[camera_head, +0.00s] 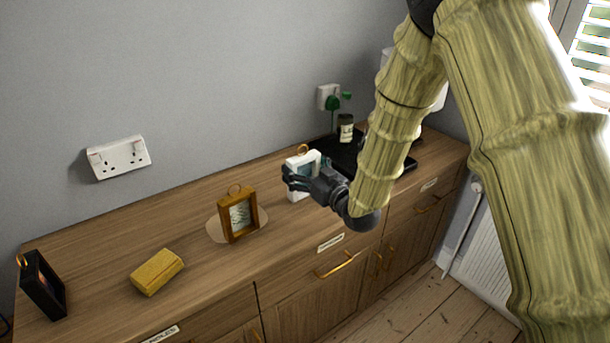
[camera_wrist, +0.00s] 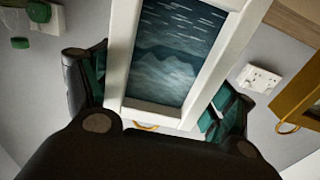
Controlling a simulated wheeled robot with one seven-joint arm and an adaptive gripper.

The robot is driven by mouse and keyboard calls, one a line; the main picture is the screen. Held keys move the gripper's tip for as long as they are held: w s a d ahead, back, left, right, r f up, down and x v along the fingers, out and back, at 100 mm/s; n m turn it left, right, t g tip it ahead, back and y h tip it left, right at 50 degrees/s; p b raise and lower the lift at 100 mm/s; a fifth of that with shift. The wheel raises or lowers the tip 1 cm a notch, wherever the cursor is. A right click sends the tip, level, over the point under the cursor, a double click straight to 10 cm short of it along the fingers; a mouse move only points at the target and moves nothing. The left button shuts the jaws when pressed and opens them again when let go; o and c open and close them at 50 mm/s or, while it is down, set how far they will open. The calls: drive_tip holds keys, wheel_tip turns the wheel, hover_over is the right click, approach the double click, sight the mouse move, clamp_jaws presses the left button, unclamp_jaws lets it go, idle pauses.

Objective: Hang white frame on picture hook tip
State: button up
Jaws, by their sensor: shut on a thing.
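The white frame (camera_head: 304,160) is upright above the right half of the sideboard, with a gold ring at its top. In the wrist view the white frame (camera_wrist: 178,50) shows a dark blue seascape picture, and its ring (camera_wrist: 147,126) is at the lower edge. My gripper (camera_head: 301,180) is shut on the frame, with a finger at each side in the wrist view (camera_wrist: 158,92). I cannot tell whether the frame's bottom touches the sideboard. I cannot make out a picture hook in either view; my arm covers part of the wall.
On the sideboard (camera_head: 100,240) are a wooden frame (camera_head: 239,215) on a round mat, a yellow block (camera_head: 157,271) and a black frame (camera_head: 43,284). A dark tray (camera_head: 340,150) and a jar (camera_head: 345,128) stand behind my gripper. Sockets (camera_head: 119,157) are on the wall.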

drive_tip(key=s+a, duration=0.2)
drive_tip(key=s, duration=0.5)
drive_tip(key=s+a+r+b, duration=0.1)
drive_tip(key=s+a, duration=0.2)
drive_tip(key=s, duration=0.4)
drive_tip(key=shift+w+r, duration=0.1)
